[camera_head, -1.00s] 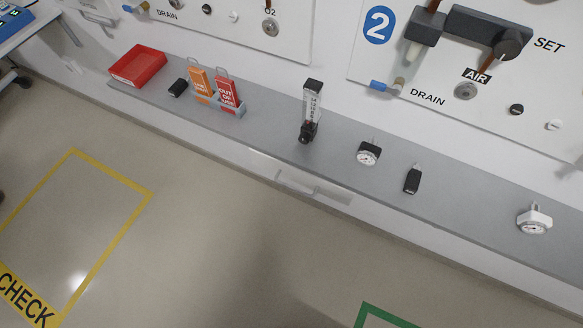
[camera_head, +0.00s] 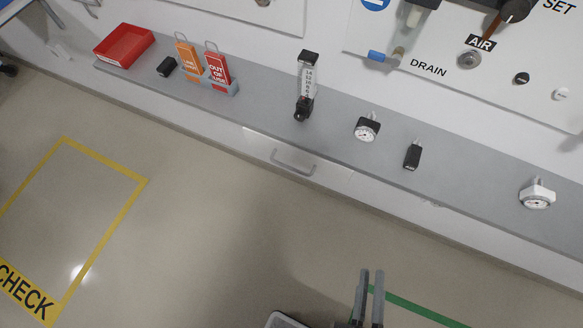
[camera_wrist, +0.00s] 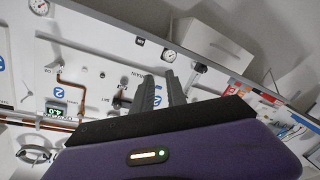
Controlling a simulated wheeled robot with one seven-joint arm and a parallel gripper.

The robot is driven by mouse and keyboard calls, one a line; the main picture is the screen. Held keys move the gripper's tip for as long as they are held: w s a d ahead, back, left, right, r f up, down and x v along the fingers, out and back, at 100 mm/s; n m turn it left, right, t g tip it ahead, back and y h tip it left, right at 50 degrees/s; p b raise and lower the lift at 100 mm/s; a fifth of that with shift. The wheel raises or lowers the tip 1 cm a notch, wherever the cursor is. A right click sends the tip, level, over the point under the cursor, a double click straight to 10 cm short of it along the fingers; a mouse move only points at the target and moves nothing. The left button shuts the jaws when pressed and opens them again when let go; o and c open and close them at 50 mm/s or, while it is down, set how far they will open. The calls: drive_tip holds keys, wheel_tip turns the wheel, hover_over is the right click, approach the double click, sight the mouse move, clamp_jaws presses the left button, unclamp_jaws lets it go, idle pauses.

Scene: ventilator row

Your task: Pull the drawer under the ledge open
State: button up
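The drawer front (camera_head: 262,138) is a white panel set under the grey ledge (camera_head: 345,158), in the middle of the head view. Its bar handle (camera_head: 293,165) is pale grey. The drawer looks closed. My gripper (camera_head: 371,272) is at the bottom of the head view, below and to the right of the handle and well apart from it. Its two grey fingers stand apart with a narrow empty gap. The fingers also show in the wrist view (camera_wrist: 160,88), in front of the wall panel.
On the ledge stand a red tray (camera_head: 124,46), tags in a holder (camera_head: 217,72), a flowmeter (camera_head: 304,88), gauges (camera_head: 367,127) and small black items. A wall panel (camera_head: 430,45) with fittings is above. The floor (camera_head: 210,220) before the drawer looks clear.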

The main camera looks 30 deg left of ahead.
drive_tip(key=w+a+f+n+y+b, duration=0.2)
drive_tip(key=w+a+f+n+y, duration=0.4)
drive_tip(key=w+a+f+n, duration=0.45)
drive_tip(key=n+g+y+b, duration=0.25)
drive_tip(key=n+y, duration=0.25)
drive_tip(key=n, duration=0.4)
approach(292, 168)
drive_tip(key=f+x, duration=0.1)
drive_tip(key=x, duration=0.2)
drive_tip(key=shift+g, duration=0.45)
drive_tip(key=shift+r+x, duration=0.2)
drive_tip(key=shift+x, duration=1.6)
drive_tip(key=shift+r+x, duration=0.2)
drive_tip(key=shift+x, duration=1.6)
drive_tip(key=shift+d, duration=0.15)
clamp_jaws()
drive_tip(key=shift+h, duration=0.3)
